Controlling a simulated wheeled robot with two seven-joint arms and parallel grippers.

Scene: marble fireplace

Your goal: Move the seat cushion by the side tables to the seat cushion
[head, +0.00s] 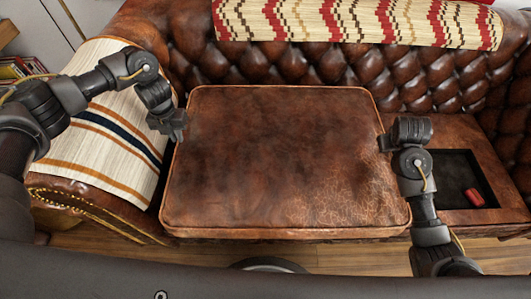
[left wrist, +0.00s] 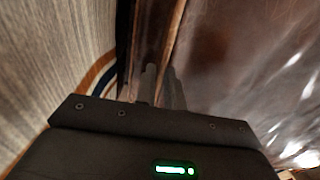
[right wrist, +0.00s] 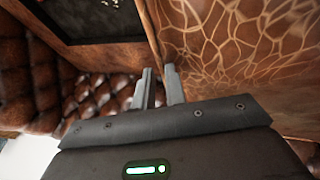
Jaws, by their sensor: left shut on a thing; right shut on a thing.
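A large brown leather seat cushion (head: 285,160) with piped edges spans the middle of the sofa in the head view. My left gripper (head: 178,135) is shut on the cushion's left edge, near the striped cloth. The left wrist view shows its fingers (left wrist: 163,88) closed at the piped edge, with the cushion (left wrist: 240,50) to the right. My right gripper (head: 384,142) is shut on the cushion's right edge. The right wrist view shows its fingers (right wrist: 160,85) on the edge of the cushion (right wrist: 240,40). No side tables are identifiable. The surface beneath the cushion is mostly hidden.
The tufted sofa back (head: 310,65) stands behind the cushion, with a patterned throw (head: 360,22) on top. A striped cloth (head: 115,120) covers the left armrest. A black tray (head: 455,180) holding a red object (head: 474,197) lies at right. Wood floor (head: 330,262) shows in front.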

